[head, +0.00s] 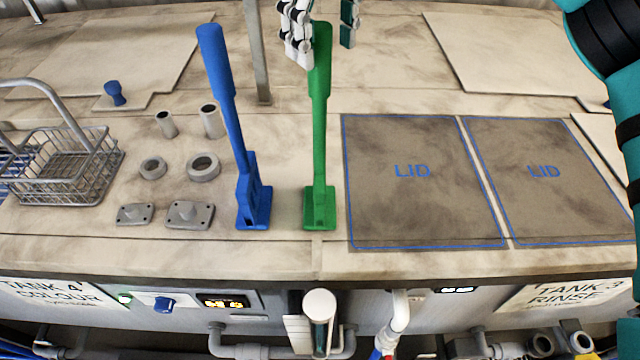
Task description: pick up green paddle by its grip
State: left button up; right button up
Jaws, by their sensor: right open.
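The green paddle (320,130) stands upright in the head view, its foot on the bench and its thick grip at the top. My right gripper (325,57) comes down from the top edge, open. One finger shows just left of the green grip, overlapping its edge, and the other is apart to the right. The grip appears between them; I cannot tell whether they touch it. The gripper's upper part is cut off by the frame. My left gripper is not in view.
A similar blue paddle (224,100) stands close on the left, leaning left at the top. A thin grey post (256,50) rises behind. Two lids (420,215) (560,210) lie flat on the right. A wire basket (68,190) and several grey fittings (190,215) are left.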

aim_at(319, 77)
jog(key=shift+s+f, duration=0.1)
jog(key=shift+f, duration=0.1)
jog(key=shift+s+a+f+p, duration=0.1)
jog(key=shift+s+f+p, duration=0.1)
jog(key=shift+f+p, duration=0.2)
notch_tip(319, 77, down, 3)
jog(key=shift+s+a+f+p, duration=0.1)
jog(key=shift+a+f+p, duration=0.1)
jog(key=shift+p, duration=0.6)
jog(key=shift+f, duration=0.35)
jog(key=shift+c, duration=0.5)
jog(key=c, duration=0.4)
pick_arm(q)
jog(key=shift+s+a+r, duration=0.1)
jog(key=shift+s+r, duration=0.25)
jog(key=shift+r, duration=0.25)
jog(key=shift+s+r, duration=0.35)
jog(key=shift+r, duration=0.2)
pick_arm(e)
grip_shut()
